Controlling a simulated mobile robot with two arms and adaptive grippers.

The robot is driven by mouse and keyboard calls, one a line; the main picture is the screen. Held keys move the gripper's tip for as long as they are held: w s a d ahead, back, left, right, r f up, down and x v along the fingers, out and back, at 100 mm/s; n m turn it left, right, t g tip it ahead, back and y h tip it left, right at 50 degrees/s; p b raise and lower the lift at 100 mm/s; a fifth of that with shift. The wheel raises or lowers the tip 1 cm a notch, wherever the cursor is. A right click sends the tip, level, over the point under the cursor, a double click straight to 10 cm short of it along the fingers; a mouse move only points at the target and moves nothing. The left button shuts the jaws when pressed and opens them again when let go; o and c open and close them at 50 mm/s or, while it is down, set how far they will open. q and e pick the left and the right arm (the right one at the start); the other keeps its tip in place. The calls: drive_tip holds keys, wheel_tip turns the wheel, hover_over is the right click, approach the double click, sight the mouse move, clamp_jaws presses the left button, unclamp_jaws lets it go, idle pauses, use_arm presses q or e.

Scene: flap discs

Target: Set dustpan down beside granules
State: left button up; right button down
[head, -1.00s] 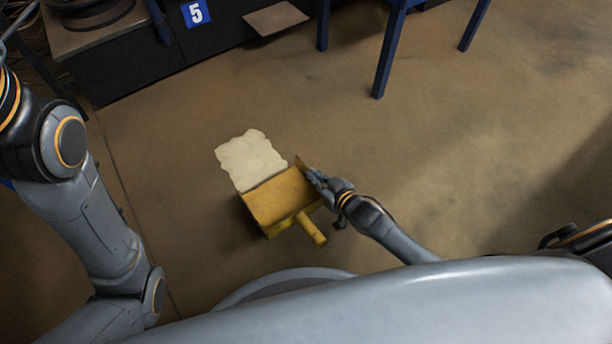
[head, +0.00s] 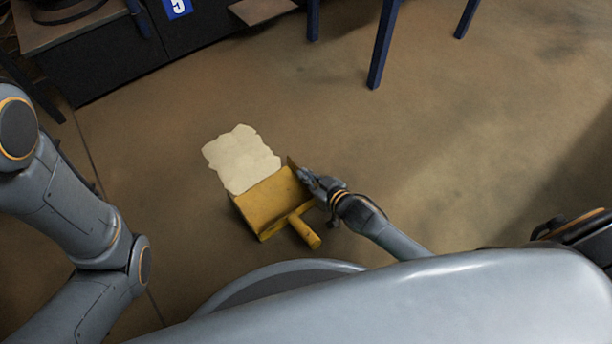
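The yellow dustpan (head: 272,203) is on or just above the floor, its open edge toward the granules and its handle (head: 306,232) toward my base. The granules (head: 240,158) are a pale, flat patch on the floor, right at the dustpan's front edge. My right gripper (head: 304,177) is at the dustpan's right side wall; its fingers are small and partly merge with the wall, and it appears closed on that wall. My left arm comes in at the left, but its gripper is out of the picture.
A dark cabinet (head: 110,62) with a blue number sign (head: 177,8) stands at the upper left. Blue legs (head: 383,45) of a table or stand rise at the top. A flat brown board (head: 262,10) is near the cabinet. The floor (head: 460,140) to the right is clear.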

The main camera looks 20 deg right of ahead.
drive_tip(key=c, duration=1.9)
unclamp_jaws()
drive_tip(key=shift+f, duration=0.15)
drive_tip(key=o, duration=0.4)
